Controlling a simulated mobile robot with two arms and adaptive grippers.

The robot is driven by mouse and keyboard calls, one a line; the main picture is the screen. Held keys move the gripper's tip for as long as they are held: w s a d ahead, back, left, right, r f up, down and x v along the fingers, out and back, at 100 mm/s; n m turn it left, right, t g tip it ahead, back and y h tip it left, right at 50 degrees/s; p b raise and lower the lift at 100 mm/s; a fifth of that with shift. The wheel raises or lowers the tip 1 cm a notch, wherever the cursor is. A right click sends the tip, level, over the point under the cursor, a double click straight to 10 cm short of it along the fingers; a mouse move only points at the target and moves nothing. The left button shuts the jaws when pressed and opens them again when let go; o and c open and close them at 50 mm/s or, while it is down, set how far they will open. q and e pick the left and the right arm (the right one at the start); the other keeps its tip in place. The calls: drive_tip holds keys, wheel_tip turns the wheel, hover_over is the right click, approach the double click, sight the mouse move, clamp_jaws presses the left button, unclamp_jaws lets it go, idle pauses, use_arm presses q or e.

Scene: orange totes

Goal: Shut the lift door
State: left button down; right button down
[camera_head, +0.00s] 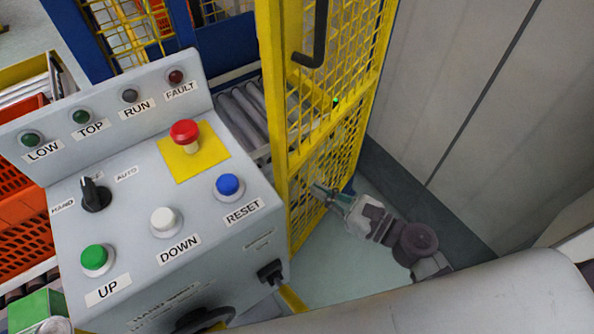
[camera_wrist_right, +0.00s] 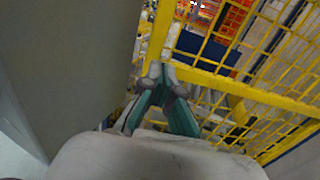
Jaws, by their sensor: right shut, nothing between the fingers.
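The lift door is a yellow frame with yellow mesh (camera_head: 355,50), standing at the upper middle in the head view, with a black handle (camera_head: 315,38) on it. It stands at an angle, and a gap to the rollers shows at its left. My right gripper (camera_head: 320,190) is shut and empty, with its tips close to the lower mesh on the door's right side. The right wrist view shows the tips (camera_wrist_right: 161,72) in front of the yellow frame (camera_wrist_right: 240,90); whether they touch cannot be told. My left gripper is not in view.
A grey control panel (camera_head: 130,215) with buttons and a red emergency stop (camera_head: 185,135) stands left of the door. Rollers (camera_head: 240,108) lie behind it. Orange totes (camera_head: 22,235) are at the left. A grey wall (camera_head: 455,100) bounds the right, with some bare floor (camera_head: 345,260) below.

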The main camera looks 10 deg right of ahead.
sight(287, 172)
drive_tip(key=p+x, duration=0.1)
drive_tip(key=x, duration=0.5)
drive_tip(key=shift+w+a, duration=0.15)
drive_tip(key=shift+a, duration=0.05)
